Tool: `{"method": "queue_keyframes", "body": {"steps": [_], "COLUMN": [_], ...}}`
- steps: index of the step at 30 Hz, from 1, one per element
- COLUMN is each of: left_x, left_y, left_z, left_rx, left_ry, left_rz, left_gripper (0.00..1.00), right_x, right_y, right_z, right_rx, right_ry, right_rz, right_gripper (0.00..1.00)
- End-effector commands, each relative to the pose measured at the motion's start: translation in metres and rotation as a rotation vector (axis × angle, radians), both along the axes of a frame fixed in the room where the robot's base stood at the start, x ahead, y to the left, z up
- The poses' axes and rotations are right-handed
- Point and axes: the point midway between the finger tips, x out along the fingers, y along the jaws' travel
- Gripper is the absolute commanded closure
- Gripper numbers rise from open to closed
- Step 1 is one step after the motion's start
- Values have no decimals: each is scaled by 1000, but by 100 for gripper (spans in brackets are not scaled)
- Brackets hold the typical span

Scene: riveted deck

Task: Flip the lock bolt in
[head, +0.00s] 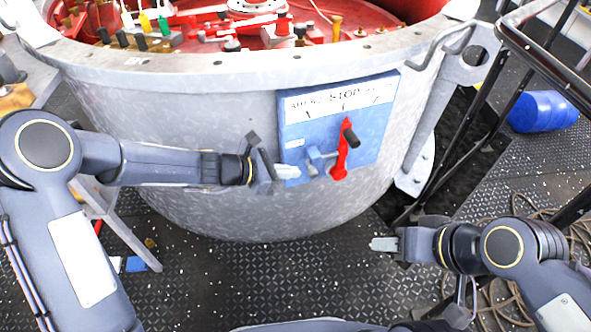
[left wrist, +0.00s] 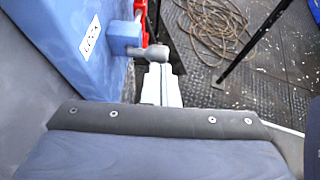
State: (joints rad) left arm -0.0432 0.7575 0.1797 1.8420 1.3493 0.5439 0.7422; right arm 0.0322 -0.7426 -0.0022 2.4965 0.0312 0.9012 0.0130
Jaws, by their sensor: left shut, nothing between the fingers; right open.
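The blue panel (head: 350,115) with a white "STOP" label is mounted on the round grey metal housing. The lock bolt (head: 316,158), a small blue-grey piece with a rod, sits on the lower panel just left of the red lever (head: 341,157). In the left wrist view the bolt (left wrist: 125,38) stands beside a "LOCK" label, its grey knob just above the fingers. My left gripper (head: 288,171) is shut and empty at the panel's lower left, close to the bolt; contact is unclear. My right gripper (head: 383,244) is open and empty, low over the deck.
The grey housing (head: 250,215) fills the middle, with red machinery (head: 180,30) inside its top. A black railing (head: 490,90) stands at the right. A blue drum (head: 543,111) and a coiled rope (left wrist: 212,28) lie on the deck. The deck before the housing is mostly clear.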

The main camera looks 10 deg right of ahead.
Motion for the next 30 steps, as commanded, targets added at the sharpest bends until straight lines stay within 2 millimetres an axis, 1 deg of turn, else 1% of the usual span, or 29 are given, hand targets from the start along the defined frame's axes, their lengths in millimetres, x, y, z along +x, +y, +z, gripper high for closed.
{"method": "queue_keyframes", "body": {"steps": [1, 6, 9, 12, 15, 18, 30], "left_x": [-1, -11, -16, -20, -22, -23, -24], "left_y": [11, 46, 64, 76, 84, 88, 88], "left_z": [12, 29, 37, 43, 46, 47, 47], "left_rx": [0, 1, 1, 1, 1, 1, 1], "left_ry": [0, -1, -1, 0, 0, -1, 0], "left_rz": [4, 5, 6, 3, 3, 2, 1], "left_gripper": [100, 100, 100, 100, 100, 100, 100], "right_x": [0, 0, 0, 0, 0, 0, 0], "right_y": [0, 0, 0, 0, 0, 0, 0], "right_z": [11, 23, 28, 32, 34, 35, 34], "right_rx": [0, 0, 0, 0, 0, 0, 0], "right_ry": [0, 0, 0, 0, 0, 0, 0], "right_rz": [0, 0, 0, 0, 0, 0, 0], "right_gripper": [55, 55, 55, 55, 55, 55, 55]}}
